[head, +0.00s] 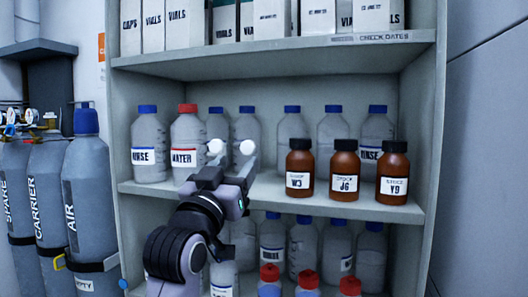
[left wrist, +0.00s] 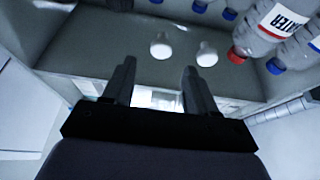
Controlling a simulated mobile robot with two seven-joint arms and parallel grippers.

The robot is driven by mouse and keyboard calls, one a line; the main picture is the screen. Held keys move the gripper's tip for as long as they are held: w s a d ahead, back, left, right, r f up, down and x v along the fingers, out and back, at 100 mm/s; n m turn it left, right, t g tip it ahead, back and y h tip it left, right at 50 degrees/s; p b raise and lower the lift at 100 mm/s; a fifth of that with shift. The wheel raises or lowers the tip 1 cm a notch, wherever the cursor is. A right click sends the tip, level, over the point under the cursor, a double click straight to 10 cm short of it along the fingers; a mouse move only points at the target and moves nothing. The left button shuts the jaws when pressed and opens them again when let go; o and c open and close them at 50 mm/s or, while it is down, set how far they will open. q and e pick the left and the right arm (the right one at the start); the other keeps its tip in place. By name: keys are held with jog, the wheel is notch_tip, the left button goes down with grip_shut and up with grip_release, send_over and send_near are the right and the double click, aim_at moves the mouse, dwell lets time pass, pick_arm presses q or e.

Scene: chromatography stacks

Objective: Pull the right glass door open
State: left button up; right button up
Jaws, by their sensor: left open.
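Two small white round knobs show side by side in front of the shelves, a left knob (head: 216,146) and a right knob (head: 247,147). The glass doors themselves are too clear for me to make out panes or edges. My left gripper (head: 231,168) is open and empty just below and in front of the knobs. The left wrist view is turned over, so the right knob (left wrist: 160,46) is on the left there. It lines up with the gap between my open fingers (left wrist: 158,68), beyond their tips. The left knob (left wrist: 207,54) lies outside the fingers. My right gripper is not seen.
The shelves hold clear bottles, including a red-capped WATER bottle (head: 187,145), several brown bottles (head: 344,170) and white boxes (head: 272,20) on top. Gas cylinders (head: 88,190) stand at the left. A bare grey wall (head: 487,150) is at the right.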

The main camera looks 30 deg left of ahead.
aim_at(247, 148)
pick_arm(q)
jog(key=p+x, duration=0.1)
jog(key=x, duration=0.4)
jog(key=shift+w+a+r, duration=0.2)
jog(key=shift+w, duration=0.1)
jog(key=shift+w+a+r+p, duration=0.1)
jog(key=shift+w+p, duration=0.2)
jog(key=shift+w, duration=0.15)
grip_shut()
